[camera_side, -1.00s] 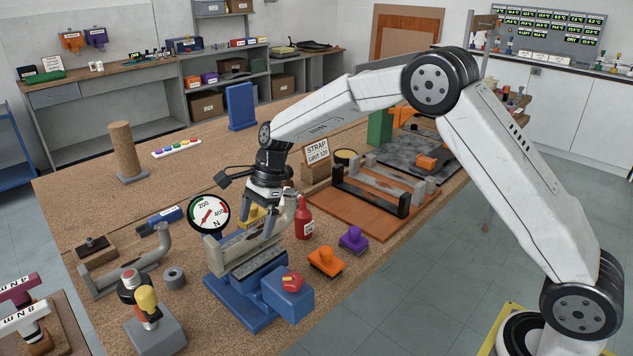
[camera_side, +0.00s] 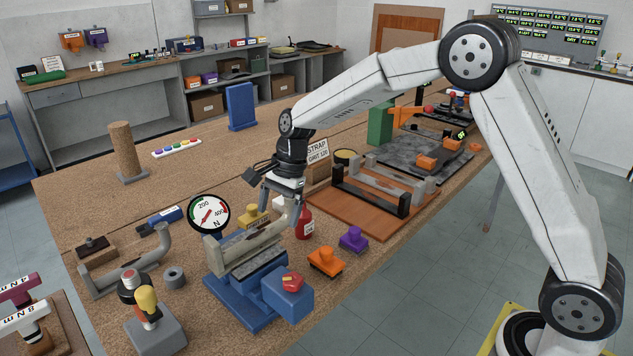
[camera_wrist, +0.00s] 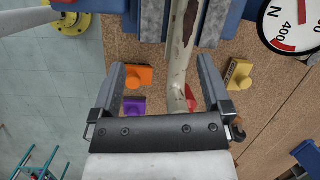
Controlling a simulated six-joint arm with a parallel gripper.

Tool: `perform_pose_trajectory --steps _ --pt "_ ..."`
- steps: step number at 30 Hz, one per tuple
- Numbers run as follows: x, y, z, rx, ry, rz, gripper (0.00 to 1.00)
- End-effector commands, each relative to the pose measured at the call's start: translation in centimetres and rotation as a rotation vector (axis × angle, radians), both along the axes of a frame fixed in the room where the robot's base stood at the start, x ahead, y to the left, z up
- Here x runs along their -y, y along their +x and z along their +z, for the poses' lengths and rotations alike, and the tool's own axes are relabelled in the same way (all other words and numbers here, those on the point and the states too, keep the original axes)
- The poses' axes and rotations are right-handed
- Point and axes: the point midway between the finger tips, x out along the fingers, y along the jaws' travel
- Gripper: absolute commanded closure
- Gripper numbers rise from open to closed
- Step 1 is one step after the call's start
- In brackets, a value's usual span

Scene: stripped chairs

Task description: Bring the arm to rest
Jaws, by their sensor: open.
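My gripper (camera_side: 283,208) is open and empty. It hangs just above and behind the blue vise (camera_side: 288,300). A worn, whitish chair part (camera_side: 232,250) with a bent, upright end sits in the vise. In the wrist view, my gripper's fingers (camera_wrist: 162,66) are spread wide on either side of the chair part (camera_wrist: 181,45), with clear gaps. From the side, one fingertip overlaps the part's raised end, but I see no grip on it. My arm is bent, its elbow raised at the upper right.
A force dial (camera_side: 209,213) stands left of the gripper and a red bottle (camera_side: 304,224) right of it. Orange (camera_side: 326,262) and purple (camera_side: 353,239) sanding blocks lie nearby. A rack (camera_side: 375,200) on a brown board stands behind. The air above the bench is free.

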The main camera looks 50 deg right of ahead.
Motion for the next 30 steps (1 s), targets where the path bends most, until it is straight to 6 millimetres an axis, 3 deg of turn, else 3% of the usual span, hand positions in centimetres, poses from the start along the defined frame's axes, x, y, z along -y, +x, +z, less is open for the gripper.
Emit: perform_pose_trajectory --steps 15,24,30 --pt "4.1 -10.6 -1.8 0.219 -0.240 0.612 0.01" --pt "5.7 -17.5 -3.2 0.310 -0.362 1.006 0.01" --pt "6.3 -20.9 -4.0 0.347 -0.416 1.204 0.01"
